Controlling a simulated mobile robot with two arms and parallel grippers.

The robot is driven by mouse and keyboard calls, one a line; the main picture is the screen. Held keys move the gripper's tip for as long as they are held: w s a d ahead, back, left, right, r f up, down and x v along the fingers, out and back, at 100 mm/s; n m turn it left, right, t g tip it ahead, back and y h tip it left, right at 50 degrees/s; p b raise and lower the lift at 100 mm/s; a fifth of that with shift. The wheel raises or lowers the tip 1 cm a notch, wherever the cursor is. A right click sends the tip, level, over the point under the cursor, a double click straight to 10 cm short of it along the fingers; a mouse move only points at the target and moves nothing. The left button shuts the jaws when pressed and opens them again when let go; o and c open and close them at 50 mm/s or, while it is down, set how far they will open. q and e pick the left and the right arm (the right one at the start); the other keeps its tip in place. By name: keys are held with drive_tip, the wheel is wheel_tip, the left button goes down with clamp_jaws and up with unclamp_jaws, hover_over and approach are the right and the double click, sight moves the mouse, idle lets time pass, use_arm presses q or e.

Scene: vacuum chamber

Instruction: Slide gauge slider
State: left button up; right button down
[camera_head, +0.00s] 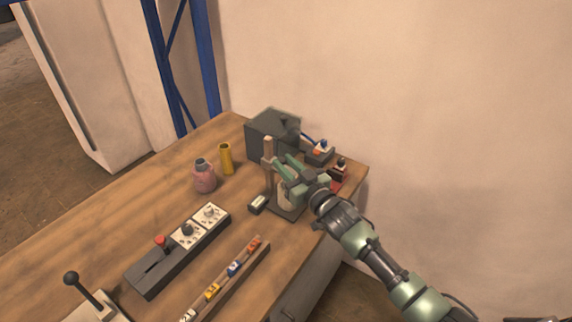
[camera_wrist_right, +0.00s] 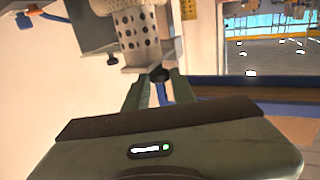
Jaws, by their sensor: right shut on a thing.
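My right gripper (camera_head: 283,163) reaches in from the right to the stand at the far right end of the wooden table. The stand has an upright post (camera_head: 268,150) and a dark base (camera_head: 287,212). In the right wrist view my right gripper (camera_wrist_right: 160,80) is shut on a small dark knob (camera_wrist_right: 159,74), which sits below a perforated metal cylinder (camera_wrist_right: 138,35). I take this knob for the gauge slider, but its full shape is hidden between the fingers. My left gripper is not in view.
A dark box (camera_head: 270,133) stands behind the stand. A yellow cylinder (camera_head: 226,158) and a pink jar (camera_head: 204,178) stand to its left. The table's left part is mostly clear.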

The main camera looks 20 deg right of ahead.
idle(0.8)
wheel_tip(320, 180, up, 5)
drive_tip(key=p, duration=0.3)
drive_tip(key=shift+p, duration=0.4)
drive_tip(key=shift+w+f, duration=0.1)
drive_tip(key=c, duration=1.2)
unclamp_jaws()
drive_tip(key=shift+c, duration=0.2)
drive_tip(key=shift+f, duration=0.1)
